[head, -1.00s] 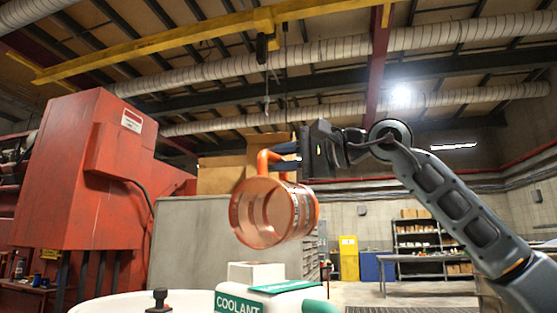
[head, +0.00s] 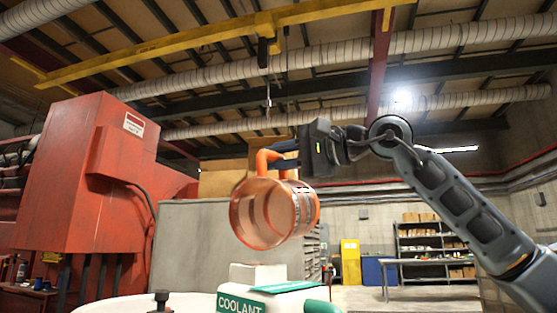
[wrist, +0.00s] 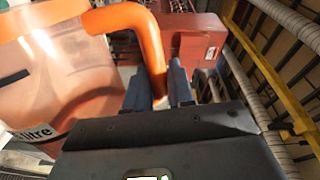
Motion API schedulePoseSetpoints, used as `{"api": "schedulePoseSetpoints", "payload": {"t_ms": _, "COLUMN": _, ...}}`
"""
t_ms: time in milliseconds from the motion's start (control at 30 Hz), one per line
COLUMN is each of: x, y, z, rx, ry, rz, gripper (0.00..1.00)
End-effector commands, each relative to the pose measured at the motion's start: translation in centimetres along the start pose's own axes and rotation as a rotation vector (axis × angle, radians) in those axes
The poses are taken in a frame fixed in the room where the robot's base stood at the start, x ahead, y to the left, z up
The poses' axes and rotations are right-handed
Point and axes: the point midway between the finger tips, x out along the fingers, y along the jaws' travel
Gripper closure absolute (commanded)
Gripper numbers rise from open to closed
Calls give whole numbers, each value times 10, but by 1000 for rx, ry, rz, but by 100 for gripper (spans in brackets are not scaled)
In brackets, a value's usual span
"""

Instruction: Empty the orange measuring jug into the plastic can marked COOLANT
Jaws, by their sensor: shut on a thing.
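The orange measuring jug (head: 303,211) is see-through and tipped on its side in the head view, its round mouth facing left and toward the camera. My gripper (head: 283,150) is shut on the jug's orange handle, which also shows between the fingers in the wrist view (wrist: 160,88). The white plastic can marked COOLANT (head: 262,291) stands below the jug at the bottom edge, with a clear gap between them. Its raised white neck (head: 257,273) is under the jug's mouth. No stream shows, and I cannot tell whether liquid is in the jug.
A white rounded surface (head: 120,304) with a black knob (head: 161,298) lies left of the can. A big red machine (head: 85,180) stands at left, a grey cabinet (head: 190,245) behind the jug. Shelves (head: 430,240) stand far back right. The air around the jug is free.

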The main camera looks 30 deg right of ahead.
Motion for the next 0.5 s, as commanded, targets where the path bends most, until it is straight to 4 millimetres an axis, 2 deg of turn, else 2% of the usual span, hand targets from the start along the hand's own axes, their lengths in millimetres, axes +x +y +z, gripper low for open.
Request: {"api": "schedulePoseSetpoints", "payload": {"t_ms": 500, "x": 0, "y": -3, "z": 6, "rx": -39, "ry": 0, "rz": -1, "gripper": 100}}
